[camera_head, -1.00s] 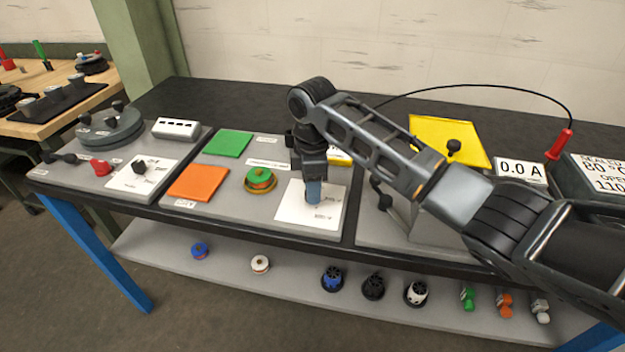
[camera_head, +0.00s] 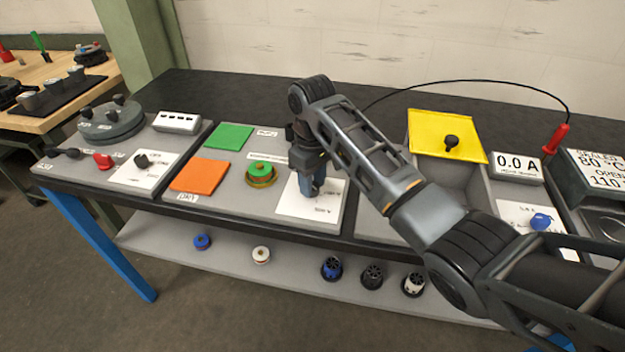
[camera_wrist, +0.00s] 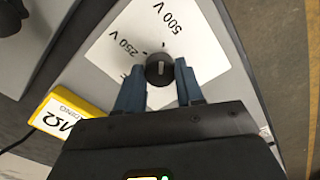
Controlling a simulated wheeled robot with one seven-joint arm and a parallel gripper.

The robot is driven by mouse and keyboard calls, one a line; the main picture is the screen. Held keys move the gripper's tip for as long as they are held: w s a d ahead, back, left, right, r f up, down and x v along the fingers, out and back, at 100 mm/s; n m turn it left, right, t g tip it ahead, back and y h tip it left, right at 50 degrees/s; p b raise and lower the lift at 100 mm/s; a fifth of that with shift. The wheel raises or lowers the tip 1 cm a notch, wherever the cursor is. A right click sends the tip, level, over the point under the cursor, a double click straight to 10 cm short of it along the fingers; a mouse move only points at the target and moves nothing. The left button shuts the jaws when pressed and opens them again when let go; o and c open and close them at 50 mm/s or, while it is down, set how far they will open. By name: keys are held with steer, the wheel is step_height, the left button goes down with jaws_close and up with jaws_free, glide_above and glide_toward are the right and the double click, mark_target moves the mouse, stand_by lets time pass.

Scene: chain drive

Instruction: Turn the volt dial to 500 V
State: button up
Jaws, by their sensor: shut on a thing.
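The volt dial (camera_wrist: 159,67) is a small round black knob on a white plate (camera_wrist: 112,48) in the wrist view. The plate is printed with "250 V" and "500 V", and a third label is mostly hidden by a finger. A pale bar on the knob runs nearly up and down in the picture; which label it points to I cannot tell surely. My gripper (camera_wrist: 160,82) has its two blue fingers on either side of the dial, shut on it. In the head view my gripper (camera_head: 312,190) reaches down onto the white plate (camera_head: 325,207) and hides the dial.
A yellow block (camera_wrist: 68,118) lies beside the plate. Left of the plate are a green and orange spool (camera_head: 260,174), an orange square (camera_head: 199,176) and a green square (camera_head: 229,136). Right are a yellow panel (camera_head: 435,125), a "0.0 A" display (camera_head: 517,165) and a blue knob (camera_head: 541,221).

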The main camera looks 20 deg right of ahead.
steer(key=shift+r+m, duration=0.1)
steer(key=shift+m, duration=0.6)
steer(key=o, duration=1)
steer(key=shift+o, duration=0.2)
step_height(320, 180, up, 8)
steer(key=shift+f, duration=0.15)
steer(key=shift+c, duration=0.2)
